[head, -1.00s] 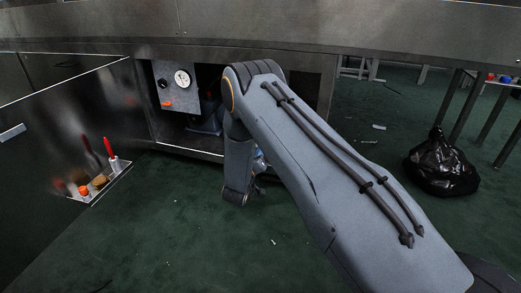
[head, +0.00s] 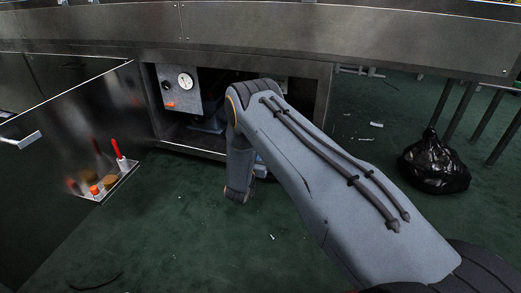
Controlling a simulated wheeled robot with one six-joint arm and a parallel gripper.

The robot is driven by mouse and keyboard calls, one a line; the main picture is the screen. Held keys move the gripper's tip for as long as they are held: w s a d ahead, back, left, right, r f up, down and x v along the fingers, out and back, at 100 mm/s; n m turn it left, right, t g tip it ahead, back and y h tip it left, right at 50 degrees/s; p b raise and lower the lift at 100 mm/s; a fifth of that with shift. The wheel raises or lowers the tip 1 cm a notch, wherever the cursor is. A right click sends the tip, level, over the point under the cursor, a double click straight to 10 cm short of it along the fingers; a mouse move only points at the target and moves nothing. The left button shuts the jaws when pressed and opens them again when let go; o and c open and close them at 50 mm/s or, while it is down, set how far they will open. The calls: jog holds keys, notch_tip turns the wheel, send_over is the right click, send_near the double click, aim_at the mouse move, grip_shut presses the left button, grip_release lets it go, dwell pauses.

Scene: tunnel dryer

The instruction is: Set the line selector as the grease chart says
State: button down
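A grey control box (head: 184,90) with a round white gauge (head: 185,80) sits inside the open compartment under the dryer. It has a dark round knob or port (head: 166,86) at its left and a small orange-red part (head: 170,105) below; I cannot tell which is the line selector. No grease chart can be made out. My arm reaches from the lower right toward the compartment's front and covers part of its opening. My gripper is hidden behind or below my arm's links, so its state does not show.
An open metal door (head: 75,120) hangs at the left, with a small tray (head: 110,186) holding a red-handled tool (head: 119,153) and an orange item (head: 95,190). A black bag (head: 435,165) lies on the right. The green floor in front is mostly clear, with small scraps.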

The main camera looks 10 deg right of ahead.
jog(key=shift+f, duration=0.1)
dwell(0.3)
jog(key=c, duration=1.9)
grip_release()
jog(key=shift+o, duration=0.2)
jog(key=p+v, duration=0.3)
jog(key=v, duration=0.5)
jog(key=shift+p, duration=0.4)
